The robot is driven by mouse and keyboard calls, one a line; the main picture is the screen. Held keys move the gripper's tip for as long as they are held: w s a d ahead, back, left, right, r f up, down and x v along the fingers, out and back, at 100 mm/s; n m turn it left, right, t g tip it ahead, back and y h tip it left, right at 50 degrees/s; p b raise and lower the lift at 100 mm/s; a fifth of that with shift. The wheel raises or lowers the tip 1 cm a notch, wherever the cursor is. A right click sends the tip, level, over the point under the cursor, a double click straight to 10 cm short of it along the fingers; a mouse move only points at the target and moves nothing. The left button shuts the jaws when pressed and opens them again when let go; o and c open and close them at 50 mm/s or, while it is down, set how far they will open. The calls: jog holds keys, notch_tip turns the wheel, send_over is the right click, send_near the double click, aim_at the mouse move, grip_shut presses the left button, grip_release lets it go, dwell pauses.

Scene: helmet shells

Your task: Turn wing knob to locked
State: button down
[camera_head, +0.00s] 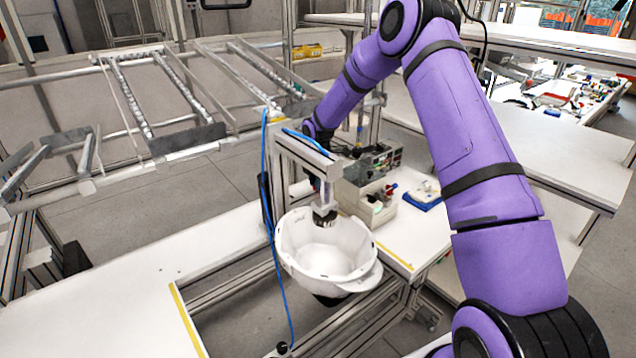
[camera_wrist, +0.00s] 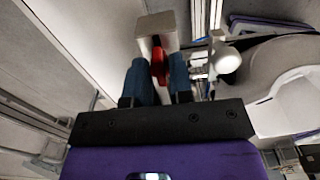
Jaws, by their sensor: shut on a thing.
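The red wing knob (camera_wrist: 157,58) shows in the wrist view, in front of a pale block (camera_wrist: 155,28). The two blue fingers of my gripper (camera_wrist: 159,72) stand on either side of the knob, shut on it. The knob looks roughly upright in line with the fingers; its lock mark cannot be made out. In the head view my arm reaches behind the metal frame (camera_head: 305,152), which hides the gripper and the knob. The white helmet shell (camera_head: 325,262) sits open side up beneath a black-tipped clamp (camera_head: 325,215) in that frame.
A blue cable (camera_head: 267,190) hangs down the frame's left side. A grey control box (camera_head: 372,163) and a pale bin (camera_head: 368,203) stand close on the right. White tabletop (camera_head: 110,285) lies clear on the left. The shell (camera_wrist: 280,95) shows at right in the wrist view.

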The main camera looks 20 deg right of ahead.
jog(key=m, duration=0.6)
jog(key=shift+m, duration=0.4)
jog(key=m, duration=1.3)
jog(key=shift+m, duration=0.3)
jog(key=m, duration=0.6)
